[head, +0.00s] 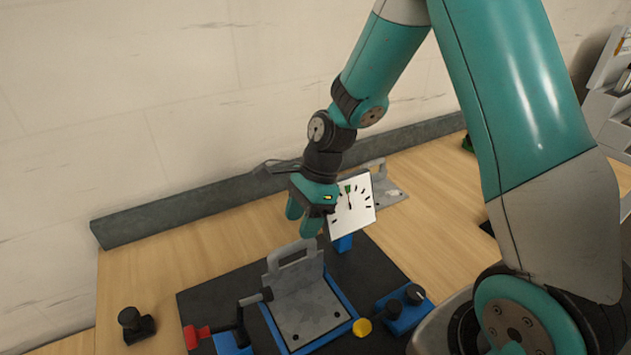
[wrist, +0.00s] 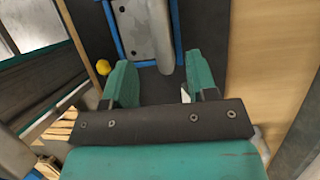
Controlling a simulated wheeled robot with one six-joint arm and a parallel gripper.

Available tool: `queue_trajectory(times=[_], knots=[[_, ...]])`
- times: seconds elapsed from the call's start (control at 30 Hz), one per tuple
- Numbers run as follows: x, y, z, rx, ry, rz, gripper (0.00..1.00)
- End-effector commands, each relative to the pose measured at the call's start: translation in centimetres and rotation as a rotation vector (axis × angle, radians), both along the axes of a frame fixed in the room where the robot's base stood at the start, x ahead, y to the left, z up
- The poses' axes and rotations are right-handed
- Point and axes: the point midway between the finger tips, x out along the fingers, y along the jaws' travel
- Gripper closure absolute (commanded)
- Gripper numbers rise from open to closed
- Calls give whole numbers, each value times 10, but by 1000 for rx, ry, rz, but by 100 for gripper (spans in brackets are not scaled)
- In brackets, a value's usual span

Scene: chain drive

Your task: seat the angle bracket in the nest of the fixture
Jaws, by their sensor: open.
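A grey angle bracket (head: 305,308) lies with its flat plate inside the blue frame of the fixture's nest (head: 348,303). Its slotted upright flange (head: 272,261) stands along the far side. I cannot tell whether the plate is fully flat in the nest. My gripper (head: 302,222) is open and empty, above and just beyond the flange, apart from it. In the wrist view, the bracket (wrist: 139,38) and the blue frame (wrist: 108,18) show past the two spread green fingers (wrist: 156,82); the flange end lies between and beyond the fingertips.
A white dial (head: 352,207) on a blue post stands close right of my gripper. A red-tipped clamp (head: 198,334) is left of the nest. A yellow knob (head: 362,327) and a blue knob box (head: 402,312) are right. Another grey bracket-like part (head: 388,192) lies behind the dial.

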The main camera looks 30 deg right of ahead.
Motion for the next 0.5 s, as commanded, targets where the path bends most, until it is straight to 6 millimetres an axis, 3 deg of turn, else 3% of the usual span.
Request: queue_trajectory(times=[0.3, 0.5], knots=[[6, -30, 70, 0, -6, 0, 47], [7, -38, 92, 1, -2, 0, 47]])
